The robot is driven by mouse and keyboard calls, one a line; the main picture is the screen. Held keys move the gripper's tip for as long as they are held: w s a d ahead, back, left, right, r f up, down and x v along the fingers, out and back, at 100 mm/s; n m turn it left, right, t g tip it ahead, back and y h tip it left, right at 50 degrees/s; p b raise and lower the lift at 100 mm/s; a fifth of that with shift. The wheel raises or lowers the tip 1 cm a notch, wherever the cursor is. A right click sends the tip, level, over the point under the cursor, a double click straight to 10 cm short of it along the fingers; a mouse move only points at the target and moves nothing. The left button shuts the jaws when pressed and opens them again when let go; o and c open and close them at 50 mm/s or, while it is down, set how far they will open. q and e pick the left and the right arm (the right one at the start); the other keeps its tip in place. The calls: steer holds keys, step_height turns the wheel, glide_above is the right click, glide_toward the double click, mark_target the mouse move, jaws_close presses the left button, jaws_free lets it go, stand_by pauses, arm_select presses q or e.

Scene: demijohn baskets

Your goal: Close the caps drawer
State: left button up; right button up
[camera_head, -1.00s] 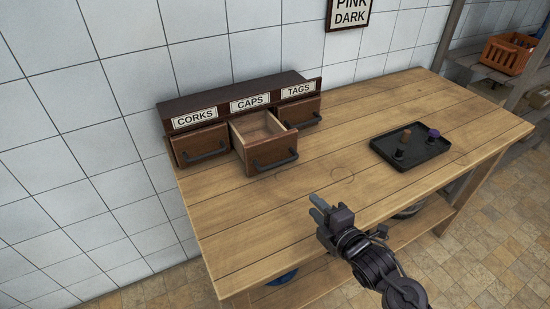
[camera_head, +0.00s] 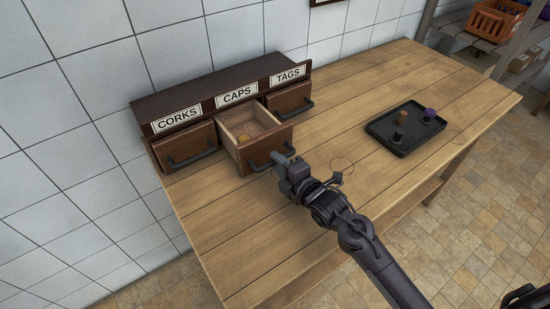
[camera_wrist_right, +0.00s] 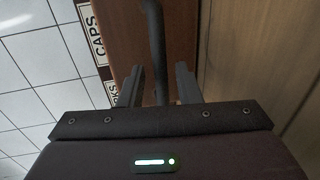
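The caps drawer (camera_head: 255,146) is the middle of three drawers in a dark wooden cabinet and stands pulled out, under the CAPS label (camera_head: 237,95). A small yellowish item (camera_head: 243,138) lies inside it. Its dark bar handle (camera_head: 262,165) is on the front. My right gripper (camera_head: 284,158) is at the handle's right part. In the right wrist view the fingers (camera_wrist_right: 158,86) are apart, with the handle (camera_wrist_right: 154,40) running between them and a gap visible on both sides. The drawer front (camera_wrist_right: 180,30) is just beyond the fingers. My left gripper is not in view.
The corks drawer (camera_head: 187,147) and tags drawer (camera_head: 289,99) flank the caps drawer, each with a protruding handle. A black tray (camera_head: 385,131) with small items sits to the right on the wooden table (camera_head: 340,185). The table in front of the drawers is clear.

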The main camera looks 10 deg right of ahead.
steer(key=shift+x, duration=0.95)
steer(key=c, duration=0.6)
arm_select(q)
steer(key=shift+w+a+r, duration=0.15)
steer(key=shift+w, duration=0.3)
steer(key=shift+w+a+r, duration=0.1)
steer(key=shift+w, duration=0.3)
arm_select(e)
jaws_close()
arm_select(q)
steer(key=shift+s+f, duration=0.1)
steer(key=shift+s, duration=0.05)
arm_select(e)
steer(key=shift+w, duration=0.1)
